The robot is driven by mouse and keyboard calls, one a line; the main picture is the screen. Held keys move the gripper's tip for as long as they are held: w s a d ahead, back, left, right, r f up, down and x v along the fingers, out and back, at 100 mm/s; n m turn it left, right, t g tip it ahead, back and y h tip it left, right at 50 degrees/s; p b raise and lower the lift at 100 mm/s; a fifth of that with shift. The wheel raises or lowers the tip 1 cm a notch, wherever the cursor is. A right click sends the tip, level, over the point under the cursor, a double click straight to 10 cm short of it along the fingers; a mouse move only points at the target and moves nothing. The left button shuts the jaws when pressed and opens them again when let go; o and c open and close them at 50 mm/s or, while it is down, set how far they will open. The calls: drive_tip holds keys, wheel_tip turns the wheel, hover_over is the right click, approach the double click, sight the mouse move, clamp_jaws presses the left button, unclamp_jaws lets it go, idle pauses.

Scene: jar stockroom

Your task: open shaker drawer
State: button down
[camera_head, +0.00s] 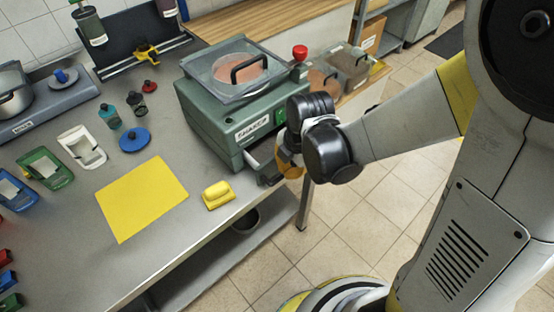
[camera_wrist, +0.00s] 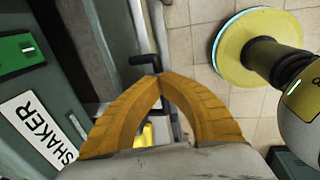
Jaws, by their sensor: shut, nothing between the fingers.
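The shaker (camera_head: 215,118) is a green box with a clear lid, a "SHAKER" label (camera_wrist: 40,130) and a green switch. Its drawer (camera_head: 262,154) sits low on the side facing my arm and looks partly pulled out, with a grey inside showing. In the wrist view a dark bar handle (camera_wrist: 145,60) shows just beyond my fingertips. My gripper (camera_wrist: 157,76) has orange fingers closed tip to tip, empty, close to the handle; I cannot tell whether they touch. In the head view my wrist hides most of the fingers and part of the drawer front.
A yellow block (camera_head: 217,194) and a yellow mat (camera_head: 141,198) lie on the grey bench left of the drawer. A red knob (camera_head: 300,52) stands at the shaker's back corner. Clear bins (camera_head: 348,66) stand behind my arm.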

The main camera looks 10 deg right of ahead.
drive_tip(key=s+d, duration=0.1)
drive_tip(key=s, duration=0.1)
drive_tip(key=s+d, duration=0.1)
drive_tip(key=s, duration=0.1)
drive_tip(key=shift+d+f, duration=0.1)
drive_tip(key=shift+d, duration=0.25)
drive_tip(key=c, duration=1.8)
unclamp_jaws()
drive_tip(key=r, duration=0.4)
drive_tip(key=s+d+r, duration=0.1)
drive_tip(key=r, duration=0.3)
drive_tip(key=s+r, duration=0.1)
drive_tip(key=r, duration=0.3)
drive_tip(key=shift+d, duration=0.15)
drive_tip(key=shift+f, duration=0.1)
